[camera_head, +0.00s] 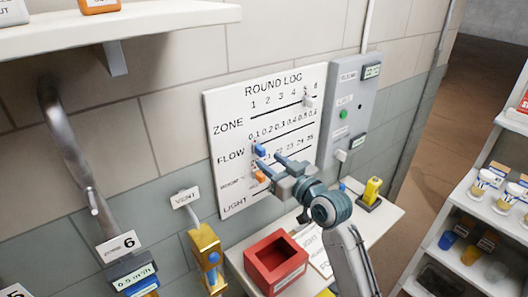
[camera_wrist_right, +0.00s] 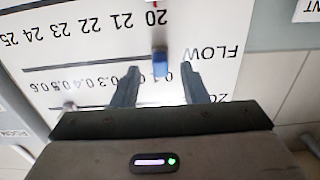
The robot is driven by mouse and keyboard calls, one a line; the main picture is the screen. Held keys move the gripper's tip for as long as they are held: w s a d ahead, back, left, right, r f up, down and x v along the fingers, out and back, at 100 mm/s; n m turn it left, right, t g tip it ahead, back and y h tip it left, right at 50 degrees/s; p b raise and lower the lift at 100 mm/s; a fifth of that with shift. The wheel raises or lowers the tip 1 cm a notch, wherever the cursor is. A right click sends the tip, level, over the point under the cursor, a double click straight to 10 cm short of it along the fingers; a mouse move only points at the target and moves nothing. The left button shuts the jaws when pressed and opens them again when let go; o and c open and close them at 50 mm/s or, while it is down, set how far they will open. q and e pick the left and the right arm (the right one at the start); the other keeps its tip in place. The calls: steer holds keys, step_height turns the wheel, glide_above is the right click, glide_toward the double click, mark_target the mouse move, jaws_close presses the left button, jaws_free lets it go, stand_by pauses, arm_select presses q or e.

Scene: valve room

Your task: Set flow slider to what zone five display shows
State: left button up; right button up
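The white ROUND LOG board (camera_head: 230,118) on the wall carries rows of scales, among them ZONE and FLOW. The blue slider knob (camera_head: 260,150) sits at the low left end of the FLOW scale, near 0.1. My right gripper (camera_head: 268,160) is open in front of the board. In the right wrist view, which is upside down, the blue knob (camera_wrist_right: 160,62) lies between the two separated fingertips (camera_wrist_right: 160,70), with gaps on both sides. A "5" sign (camera_head: 15,291) is cut off at the bottom left; no zone five reading is visible. My left gripper is not in view.
An orange knob (camera_head: 259,176) sits just below the blue one. A pale knob (camera_head: 308,98) is on the ZONE row. A grey panel (camera_head: 350,105) is right of the board. A shelf below holds a red box (camera_head: 262,262). A zone 6 display (camera_head: 135,276) is lower left.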

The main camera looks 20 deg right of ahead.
mark_target(264, 156)
steer(key=shift+p+x, duration=0.45)
steer(key=shift+x, duration=1.5)
jaws_close()
